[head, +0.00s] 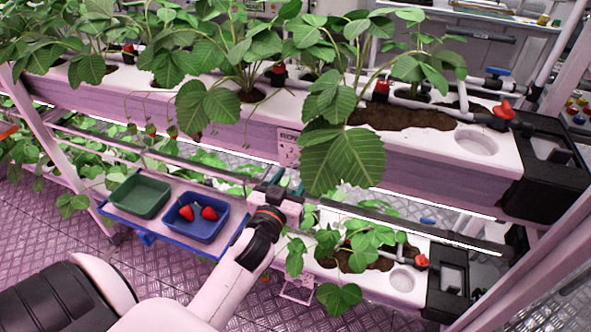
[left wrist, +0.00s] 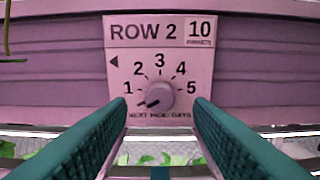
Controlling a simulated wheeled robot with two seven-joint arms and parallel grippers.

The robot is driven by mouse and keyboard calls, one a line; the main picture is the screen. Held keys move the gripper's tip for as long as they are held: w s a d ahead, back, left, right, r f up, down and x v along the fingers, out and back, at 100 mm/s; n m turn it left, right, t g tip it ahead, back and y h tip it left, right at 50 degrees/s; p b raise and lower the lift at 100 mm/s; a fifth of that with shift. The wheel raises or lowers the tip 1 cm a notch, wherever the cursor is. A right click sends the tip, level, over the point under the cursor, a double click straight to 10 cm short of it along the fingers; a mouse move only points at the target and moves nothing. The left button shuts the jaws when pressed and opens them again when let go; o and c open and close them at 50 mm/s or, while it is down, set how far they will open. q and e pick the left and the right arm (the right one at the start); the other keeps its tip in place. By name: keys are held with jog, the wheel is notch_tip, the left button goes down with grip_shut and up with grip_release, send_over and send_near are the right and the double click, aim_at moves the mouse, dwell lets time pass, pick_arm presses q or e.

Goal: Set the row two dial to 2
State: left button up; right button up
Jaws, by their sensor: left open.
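The row 2 panel (left wrist: 121,40) is a pink plate reading "ROW 2" with "10 runners"-like small print and numbers 1 to 5 in an arc. Its round dial (left wrist: 160,92) sits low in the middle, with a dark pointer mark toward the lower left, below the 1. In the head view the panel (head: 288,147) is on the front of the upper white trough, mostly too small to read. My left gripper (head: 279,184) is just below it. In the left wrist view its two teal fingers (left wrist: 160,104) are open, one either side of the dial, apart from it.
A green tray (head: 116,190) and a blue tray (head: 181,228) holding red berries sit on a shelf at left. Strawberry leaves (head: 345,155) hang over the trough front, right of the panel. A lower trough (head: 374,284) runs below.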

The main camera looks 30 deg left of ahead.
aim_at(298, 168)
pick_arm(q)
jog(key=shift+x, duration=1.6)
jog(key=shift+c, duration=0.2)
jog(key=c, duration=0.9)
jog(key=shift+c, duration=0.2)
